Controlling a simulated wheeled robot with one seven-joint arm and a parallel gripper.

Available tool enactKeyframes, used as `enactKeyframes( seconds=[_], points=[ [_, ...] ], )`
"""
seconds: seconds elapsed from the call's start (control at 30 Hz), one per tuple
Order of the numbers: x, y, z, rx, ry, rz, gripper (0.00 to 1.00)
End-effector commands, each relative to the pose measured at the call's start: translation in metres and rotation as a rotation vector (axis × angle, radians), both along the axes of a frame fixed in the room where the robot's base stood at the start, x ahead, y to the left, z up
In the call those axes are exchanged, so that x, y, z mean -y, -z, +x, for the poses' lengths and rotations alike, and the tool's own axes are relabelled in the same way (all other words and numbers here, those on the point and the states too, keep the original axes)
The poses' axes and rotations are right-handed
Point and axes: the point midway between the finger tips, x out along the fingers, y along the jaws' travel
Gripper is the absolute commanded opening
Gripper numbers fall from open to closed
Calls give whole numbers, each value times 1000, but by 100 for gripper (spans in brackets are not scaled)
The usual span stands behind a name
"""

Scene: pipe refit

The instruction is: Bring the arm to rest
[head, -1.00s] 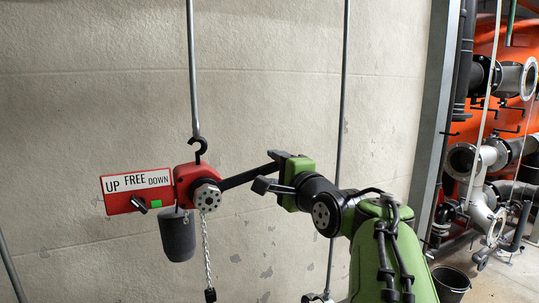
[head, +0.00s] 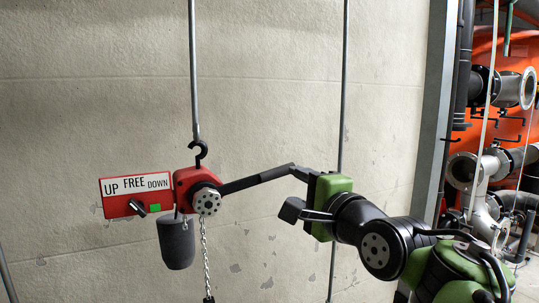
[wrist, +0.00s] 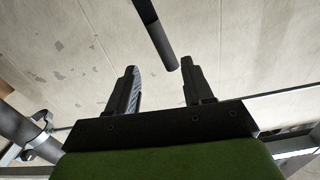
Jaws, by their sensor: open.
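My gripper (head: 292,190) is open and empty in the head view, to the right of the red lever hoist (head: 186,186). The hoist's dark lever (head: 250,181) points right and slightly up, its end close to my upper finger. In the wrist view my two fingers (wrist: 160,76) are spread apart. The lever's end (wrist: 163,42) shows between and ahead of them, nearer the right finger; I cannot tell the exact gap. The hoist's sign (head: 136,190) reads UP, FREE, DOWN, with a green patch below FREE.
The hoist hangs from a hook on a grey rod (head: 193,70) before a pale wall. A second rod (head: 344,90) runs behind my wrist. A metal post (head: 440,100) and grey flanged pipes (head: 490,165) stand to the right. Wall space below my gripper is clear.

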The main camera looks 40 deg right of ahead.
Motion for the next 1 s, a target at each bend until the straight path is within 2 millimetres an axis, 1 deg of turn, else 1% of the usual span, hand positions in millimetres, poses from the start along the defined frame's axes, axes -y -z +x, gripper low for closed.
enactKeyframes(
  seconds=[0.37,0.43,0.47,0.53,0.57,0.6,0.67,0.7,0.77,0.8,0.83,0.87,0.9,1.0],
  points=[
    [0,0,1,0,0,0,51],
    [-4,3,2,-15,-9,-11,51],
    [-10,8,5,-37,-23,-26,51],
    [-36,29,13,-136,-82,-103,51],
    [-52,43,16,-196,-121,-155,51],
    [-77,65,18,-290,-188,-241,51],
    [-117,102,15,-438,-308,-396,51],
    [-142,127,8,-531,-395,-508,51],
    [-176,164,-9,-661,-537,-688,51],
    [-195,188,-24,-741,-635,-812,51],
    [-207,205,-37,-795,-709,-905,51],
    [-216,220,-50,-845,-777,-991,51],
    [-225,238,-67,-903,-864,-1097,51],
    [-234,269,-100,-1002,-1019,-1287,51]
  ],
)
